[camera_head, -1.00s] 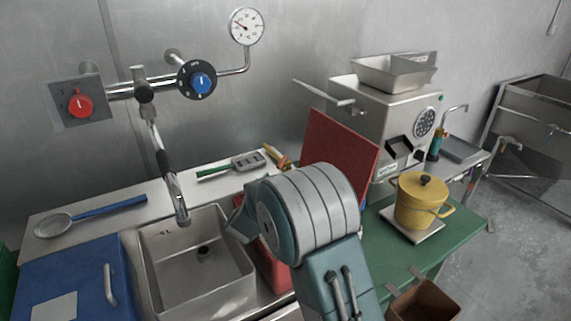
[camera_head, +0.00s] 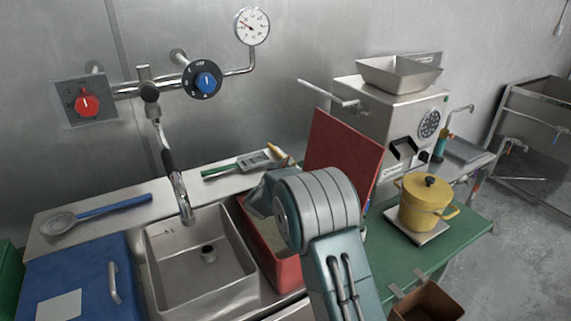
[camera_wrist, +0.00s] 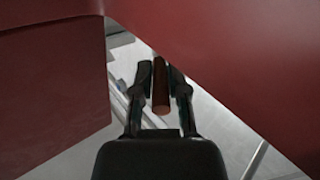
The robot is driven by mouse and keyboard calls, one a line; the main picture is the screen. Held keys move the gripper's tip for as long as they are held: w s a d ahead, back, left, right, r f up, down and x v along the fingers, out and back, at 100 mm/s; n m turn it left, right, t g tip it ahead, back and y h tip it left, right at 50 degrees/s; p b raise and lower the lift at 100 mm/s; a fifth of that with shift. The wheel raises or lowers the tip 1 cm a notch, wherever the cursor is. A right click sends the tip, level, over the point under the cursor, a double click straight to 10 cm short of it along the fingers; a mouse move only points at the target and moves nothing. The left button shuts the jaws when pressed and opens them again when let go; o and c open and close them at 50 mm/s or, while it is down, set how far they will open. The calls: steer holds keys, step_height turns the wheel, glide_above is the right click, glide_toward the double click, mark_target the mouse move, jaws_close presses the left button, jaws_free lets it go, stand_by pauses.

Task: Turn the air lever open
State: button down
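I cannot tell for sure which fitting is the air lever. A metal lever arm (camera_head: 328,93) sticks out left from the grinder (camera_head: 405,112). The rod's far end is hidden. In the head view my arm hides the gripper.
Red surfaces (camera_wrist: 50,95) crowd the wrist view on both sides. A red board (camera_head: 342,155) stands upright behind my arm, and a red bin (camera_head: 288,272) is below it. A sink (camera_head: 205,290) lies left.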

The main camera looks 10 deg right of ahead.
steer(key=shift+d+n+t+y, duration=0.1)
steer(key=shift+n+t+y, duration=0.3)
steer(key=shift+y, duration=0.3)
stand_by(0.4)
steer(key=shift+s+d+n+t+y, duration=0.1)
steer(key=shift+d+n+t+y, duration=0.15)
steer(key=shift+n+y, duration=0.45)
steer(key=shift+s+d+n+t+y, duration=0.15)
steer(key=shift+n+t+y, duration=0.25)
steer(key=shift+y, duration=0.55)
steer(key=shift+w+d+n+t+y, duration=0.1)
steer(key=shift+d+n+t+y, duration=0.1)
steer(key=shift+n+y, duration=0.55)
steer(key=shift+s+d+n+y, duration=0.15)
steer(key=shift+n+y, duration=0.35)
steer(key=shift+y, duration=0.4)
steer(key=shift+w+d+n+y, duration=0.15)
steer(key=shift+n+y, duration=0.3)
steer(key=shift+y, duration=0.45)
steer(key=shift+n+y, duration=0.3)
steer(key=shift+y, duration=0.2)
steer(key=c, duration=0.6)
jaws_free()
steer(key=shift+c, duration=0.2)
steer(key=shift+h, duration=0.5)
